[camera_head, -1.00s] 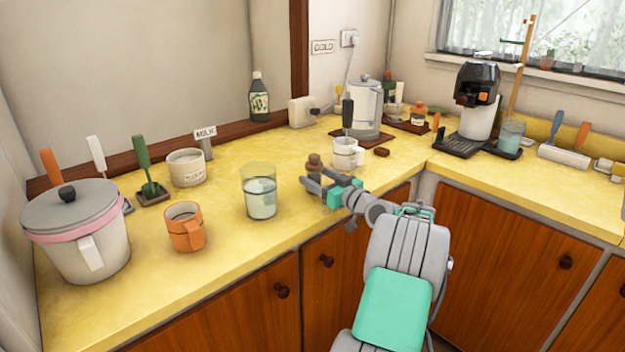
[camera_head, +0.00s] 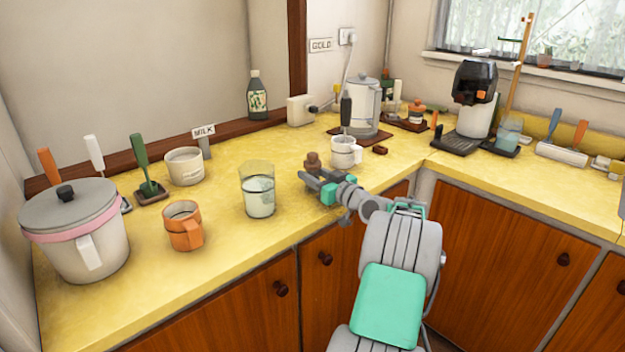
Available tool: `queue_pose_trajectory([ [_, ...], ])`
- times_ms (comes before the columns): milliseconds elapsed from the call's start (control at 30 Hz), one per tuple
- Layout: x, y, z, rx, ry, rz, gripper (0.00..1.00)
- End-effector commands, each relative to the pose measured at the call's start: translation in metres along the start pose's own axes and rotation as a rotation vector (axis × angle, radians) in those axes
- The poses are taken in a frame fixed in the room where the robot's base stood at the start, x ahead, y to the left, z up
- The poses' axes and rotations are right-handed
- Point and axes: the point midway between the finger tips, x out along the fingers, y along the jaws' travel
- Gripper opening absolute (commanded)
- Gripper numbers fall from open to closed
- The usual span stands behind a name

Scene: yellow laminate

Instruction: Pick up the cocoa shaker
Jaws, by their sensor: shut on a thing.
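The cocoa shaker (camera_head: 312,161) looks like a small brown-topped thing at the counter's front edge, between the glass and the white mug. Its lower part is hidden by my gripper (camera_head: 309,180). My gripper reaches in from the right, low over the counter, with its fingers pointing left, and is shut on the shaker. I cannot tell whether the shaker's base touches the counter.
A glass of pale liquid (camera_head: 258,190) stands just left of my gripper. A white mug (camera_head: 345,152) with a dark-handled tool stands behind it. An orange mug (camera_head: 183,226) and a lidded pot (camera_head: 85,245) are further left. Bare yellow counter (camera_head: 225,222) lies between.

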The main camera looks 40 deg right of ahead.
Motion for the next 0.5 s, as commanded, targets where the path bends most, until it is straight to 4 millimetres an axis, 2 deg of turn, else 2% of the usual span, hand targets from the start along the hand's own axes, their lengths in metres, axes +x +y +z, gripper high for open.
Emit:
queue_pose_trajectory([
  [133, 0.0, -0.0001, 0.0, 0.0, 0.0, 0.0, 0.0],
  [500, 0.0, 0.0001, -0.0039, -0.002, 0.002, 0.0, 0.0],
])
